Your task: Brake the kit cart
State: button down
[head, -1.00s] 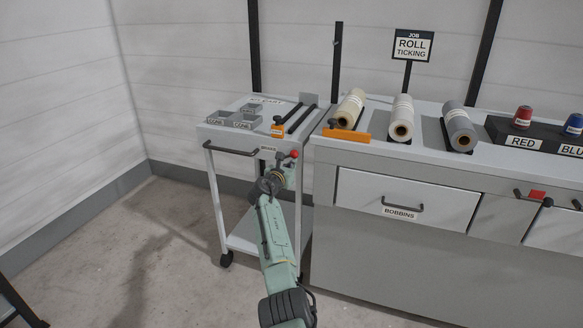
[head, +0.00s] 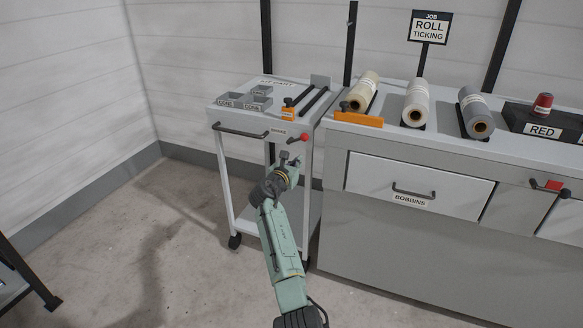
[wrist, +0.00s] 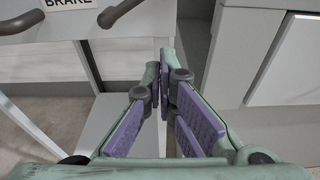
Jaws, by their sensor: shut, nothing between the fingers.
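The kit cart (head: 228,118) stands against the left end of the counter, with a dark push handle (head: 240,132) on its front. Right of the handle is a BRAKE label (head: 279,136) and a short dark lever with a red knob (head: 304,137), pointing right. My gripper (head: 290,158) is just below and in front of the lever, apart from it. In the wrist view my gripper's purple-padded fingers (wrist: 167,85) are together and empty. There the BRAKE label (wrist: 68,3) and part of a dark bar (wrist: 119,12) show at the top; the red knob is out of view.
Small grey bins (head: 243,100) and an orange-ended rail (head: 289,113) lie on the cart top. Right of the cart is the counter (head: 400,145) with fabric rolls and a BOBBINS drawer (head: 418,184). The floor (head: 185,240) left of the cart is clear.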

jog(key=v, duration=0.4)
jog(key=shift+s+a, duration=0.1)
jog(key=shift+s, duration=0.2)
